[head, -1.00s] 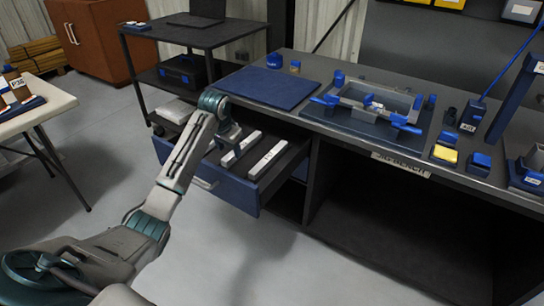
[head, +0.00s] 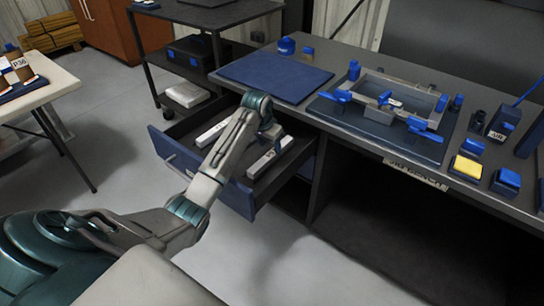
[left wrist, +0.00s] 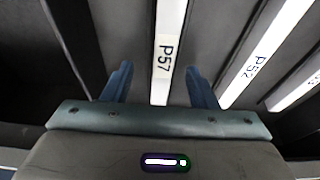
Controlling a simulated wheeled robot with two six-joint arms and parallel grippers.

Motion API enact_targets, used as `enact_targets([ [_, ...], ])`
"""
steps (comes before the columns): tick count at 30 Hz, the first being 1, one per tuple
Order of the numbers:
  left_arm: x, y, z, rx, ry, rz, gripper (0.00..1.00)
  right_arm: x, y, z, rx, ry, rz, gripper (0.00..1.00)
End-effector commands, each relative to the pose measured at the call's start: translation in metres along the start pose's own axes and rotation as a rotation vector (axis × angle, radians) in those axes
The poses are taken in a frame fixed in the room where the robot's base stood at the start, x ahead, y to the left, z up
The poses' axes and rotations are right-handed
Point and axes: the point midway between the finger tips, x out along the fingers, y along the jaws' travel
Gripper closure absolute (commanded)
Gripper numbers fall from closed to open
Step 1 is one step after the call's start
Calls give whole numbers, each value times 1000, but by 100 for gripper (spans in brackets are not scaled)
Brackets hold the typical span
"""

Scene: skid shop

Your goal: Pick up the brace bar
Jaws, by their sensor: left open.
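White bars lie in the open drawer (head: 240,203) under the bench. In the head view one bar (head: 212,133) shows left of my left arm and one (head: 270,157) right of it; the arm covers the space between. In the left wrist view a bar marked P57 (left wrist: 162,65) runs between the open fingers of my left gripper (left wrist: 158,80), apart from both. A bar marked P52 (left wrist: 262,55) lies to its right, with part of another beyond. My left gripper (head: 268,132) is over the drawer, its fingertips hidden in the head view. My right gripper is out of view.
The bench top holds a blue mat (head: 275,75), a grey frame fixture (head: 395,98) with blue clamps, and small blue and yellow blocks. A dark cart (head: 215,15) stands behind the drawer. A pale table (head: 50,90) stands at left.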

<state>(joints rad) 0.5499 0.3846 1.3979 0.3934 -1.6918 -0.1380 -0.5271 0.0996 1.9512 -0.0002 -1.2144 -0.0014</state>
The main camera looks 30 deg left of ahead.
Motion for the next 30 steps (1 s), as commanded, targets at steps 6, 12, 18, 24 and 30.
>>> enact_targets([
  [6,24,-4,-1,-1,-2,0,47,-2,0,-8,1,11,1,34],
  [12,50,-6,-2,-1,-2,1,47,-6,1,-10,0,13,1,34],
  [18,54,-6,-3,1,1,-1,47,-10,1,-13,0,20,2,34],
  [24,54,-6,-3,0,1,-1,67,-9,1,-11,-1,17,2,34],
  [30,54,-6,-3,0,1,-1,99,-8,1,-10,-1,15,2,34],
])
